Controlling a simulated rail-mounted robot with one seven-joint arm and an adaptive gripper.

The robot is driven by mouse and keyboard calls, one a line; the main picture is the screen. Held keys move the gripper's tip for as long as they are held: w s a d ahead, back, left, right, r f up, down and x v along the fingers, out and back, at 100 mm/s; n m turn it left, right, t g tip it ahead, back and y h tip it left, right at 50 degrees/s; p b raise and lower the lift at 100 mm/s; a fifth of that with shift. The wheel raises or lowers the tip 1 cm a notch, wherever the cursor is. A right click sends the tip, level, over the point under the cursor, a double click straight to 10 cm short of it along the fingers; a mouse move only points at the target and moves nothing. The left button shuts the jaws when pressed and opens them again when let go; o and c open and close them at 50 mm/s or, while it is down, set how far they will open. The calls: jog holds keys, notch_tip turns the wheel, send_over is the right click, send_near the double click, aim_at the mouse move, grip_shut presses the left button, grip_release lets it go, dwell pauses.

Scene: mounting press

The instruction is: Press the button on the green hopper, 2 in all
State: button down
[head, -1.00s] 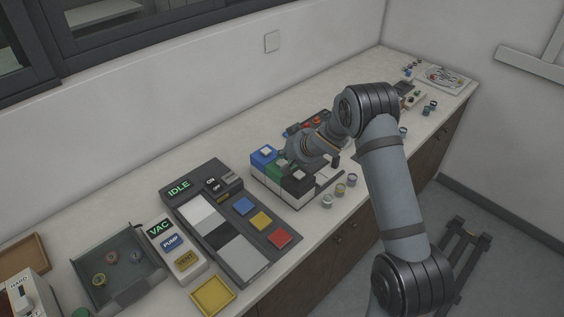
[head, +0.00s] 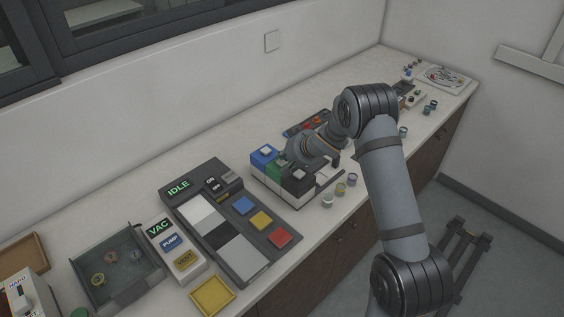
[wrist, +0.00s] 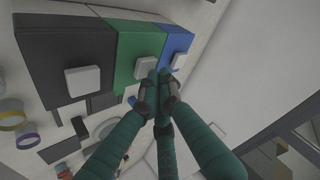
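The green hopper (wrist: 140,48) stands between the black hopper (wrist: 65,55) and the blue hopper (wrist: 175,42) in the wrist view. Its white button (wrist: 146,66) is on the face toward me. My gripper (wrist: 159,74) has its fingertips together and empty. The tips appear right beside the lower right edge of the green hopper's button; I cannot tell whether they touch it. In the head view the green hopper (head: 274,169) is partly hidden by my wrist, and its button and my fingertips cannot be made out.
White buttons sit on the black hopper (head: 298,186) and the blue hopper (head: 262,157) on either side. Several small jars (head: 340,189) stand near the counter's front edge. A grey control panel (head: 222,215) marked IDLE lies to the left.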

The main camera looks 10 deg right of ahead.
aim_at(283, 162)
jog(key=shift+f+b, duration=0.4)
jog(key=shift+f, duration=0.1)
dwell(0.6)
dwell(0.3)
jog(key=shift+a+r+p, duration=0.1)
jog(key=shift+r+p, duration=0.85)
jog(key=shift+p, duration=0.05)
notch_tip(283, 162, up, 5)
jog(key=p, duration=0.5)
dwell(1.6)
